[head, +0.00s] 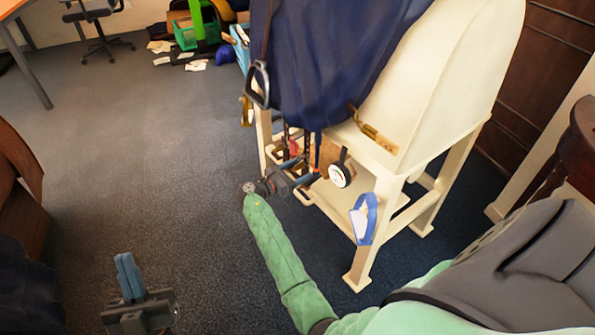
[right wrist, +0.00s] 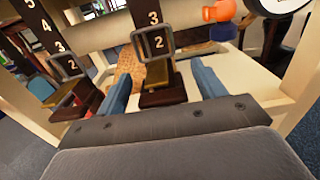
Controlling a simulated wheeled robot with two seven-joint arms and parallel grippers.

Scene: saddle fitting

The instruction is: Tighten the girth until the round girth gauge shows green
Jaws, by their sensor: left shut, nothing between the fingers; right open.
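The round girth gauge (head: 340,175) hangs at the stand's side, white-faced with a dark rim; its reading is too small to tell. Its edge shows in the right wrist view (right wrist: 284,4). Two dark numbered girth straps run through buckles. My left gripper (head: 130,285) is shut and empty, away from the saddle.
A cream saddle stand (head: 455,75) carries a dark blue cloth (head: 320,60). A metal stirrup (head: 257,85) hangs at its left. A blue looped strap (head: 364,218) hangs on the near leg. Open carpet (head: 150,140) lies left; a wooden desk (head: 20,40) stands far left.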

